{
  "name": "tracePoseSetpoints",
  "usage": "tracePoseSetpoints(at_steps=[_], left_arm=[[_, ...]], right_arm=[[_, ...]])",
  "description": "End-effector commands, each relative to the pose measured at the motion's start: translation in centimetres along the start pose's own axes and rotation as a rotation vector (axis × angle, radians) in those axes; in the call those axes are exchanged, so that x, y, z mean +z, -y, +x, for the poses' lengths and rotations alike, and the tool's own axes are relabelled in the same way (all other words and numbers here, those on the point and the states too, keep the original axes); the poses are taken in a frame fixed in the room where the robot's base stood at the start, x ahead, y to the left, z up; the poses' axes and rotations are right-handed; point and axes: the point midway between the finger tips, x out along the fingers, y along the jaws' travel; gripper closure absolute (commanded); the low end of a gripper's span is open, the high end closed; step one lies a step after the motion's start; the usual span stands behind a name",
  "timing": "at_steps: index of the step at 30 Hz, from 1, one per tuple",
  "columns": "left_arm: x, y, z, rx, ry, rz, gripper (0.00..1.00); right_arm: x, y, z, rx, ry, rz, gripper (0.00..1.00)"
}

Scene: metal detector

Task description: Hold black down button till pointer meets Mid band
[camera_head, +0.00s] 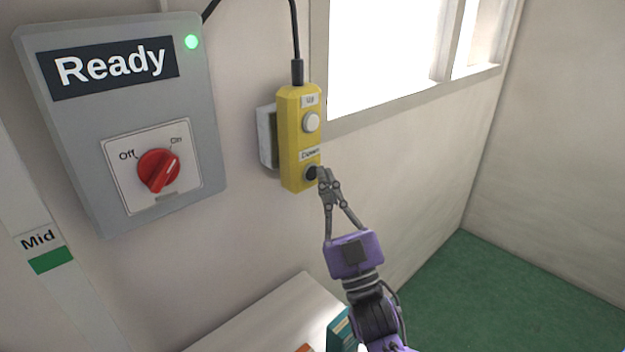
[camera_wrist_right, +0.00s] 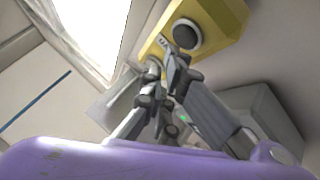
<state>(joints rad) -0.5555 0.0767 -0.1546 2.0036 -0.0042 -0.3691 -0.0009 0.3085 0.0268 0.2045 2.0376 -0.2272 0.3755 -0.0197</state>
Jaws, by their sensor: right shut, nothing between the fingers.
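A yellow pendant (camera_head: 291,140) hangs by the wall with a white Up button (camera_head: 311,122) above a black Down button (camera_head: 312,173). My right gripper (camera_head: 322,174) is shut and empty, its fingertips at the black button. I cannot tell whether the button is pressed in. A Mid label with a green band (camera_head: 50,259) is on a pale strip at the left. No pointer is visible. My left gripper is not in view.
A grey panel (camera_head: 85,130) reads Ready, with a lit green lamp (camera_head: 192,41) and a red knob (camera_head: 158,170) turned toward On. A pale surface (camera_head: 262,325) lies below, with a teal object (camera_head: 341,330). A window is at upper right; the green floor is clear.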

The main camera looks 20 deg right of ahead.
Motion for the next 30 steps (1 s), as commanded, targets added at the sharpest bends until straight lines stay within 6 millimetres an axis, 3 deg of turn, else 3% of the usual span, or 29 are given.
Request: tracePoseSetpoints(at_steps=[15,30], left_arm=[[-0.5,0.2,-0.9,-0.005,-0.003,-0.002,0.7],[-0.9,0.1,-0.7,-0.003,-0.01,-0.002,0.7]], right_arm=[[-2.4,-2.4,-3.1,0.0,-0.001,0.0,1.0],[-2.5,-2.4,-3.2,0.0,-0.001,0.0,1.0]])
